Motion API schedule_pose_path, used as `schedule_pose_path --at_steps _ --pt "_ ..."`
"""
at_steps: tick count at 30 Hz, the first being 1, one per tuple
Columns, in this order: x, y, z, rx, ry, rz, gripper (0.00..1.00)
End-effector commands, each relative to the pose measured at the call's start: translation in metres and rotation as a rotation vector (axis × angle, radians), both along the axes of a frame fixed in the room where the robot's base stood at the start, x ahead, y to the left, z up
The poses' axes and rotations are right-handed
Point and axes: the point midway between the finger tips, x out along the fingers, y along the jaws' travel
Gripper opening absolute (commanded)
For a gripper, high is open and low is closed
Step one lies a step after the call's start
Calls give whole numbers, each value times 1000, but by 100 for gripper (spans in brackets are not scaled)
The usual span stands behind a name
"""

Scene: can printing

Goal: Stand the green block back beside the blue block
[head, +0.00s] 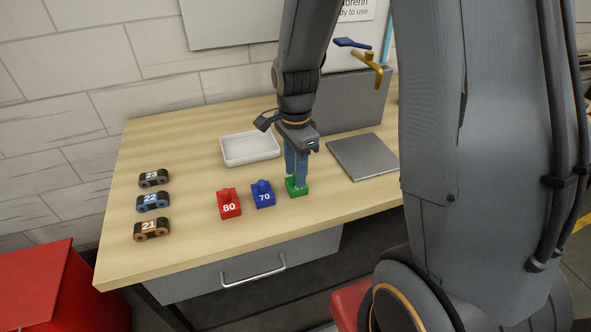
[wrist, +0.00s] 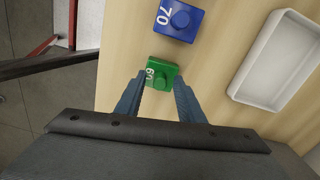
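The green block (head: 292,189) is at the right end of a row of blocks on the wooden table, a short gap to the right of the blue block (head: 264,196) marked 70. My gripper (head: 298,178) points down over the green block, one finger covering part of its front. In the wrist view the green block (wrist: 161,72) lies between the fingertips of my gripper (wrist: 160,84), with its knob and number showing. I cannot tell whether the fingers press on it, nor whether it fully rests on the table. The blue block (wrist: 180,20) stands apart from the fingers.
A red block (head: 229,204) marked 80 stands left of the blue one. A white tray (head: 250,150) is behind them. Numbered dark-ended pieces (head: 153,201) sit at the left. A grey plate (head: 363,157) lies at the right. The table's front edge is close to the blocks.

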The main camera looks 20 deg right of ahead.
Motion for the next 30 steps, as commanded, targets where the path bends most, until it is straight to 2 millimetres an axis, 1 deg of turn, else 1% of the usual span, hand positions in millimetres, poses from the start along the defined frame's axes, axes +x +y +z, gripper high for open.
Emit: schedule_pose_path --at_steps 4,8,11,21,24,27,30 --pt "0 0 2 0 -1 0 35" --pt "1 0 10 0 -3 0 35" --pt "2 0 22 0 -5 0 35" --pt "2 0 84 0 -6 0 35" --pt "2 0 100 0 -5 0 35" --pt "1 0 112 0 -3 0 35" --pt "1 0 119 0 -2 1 35"
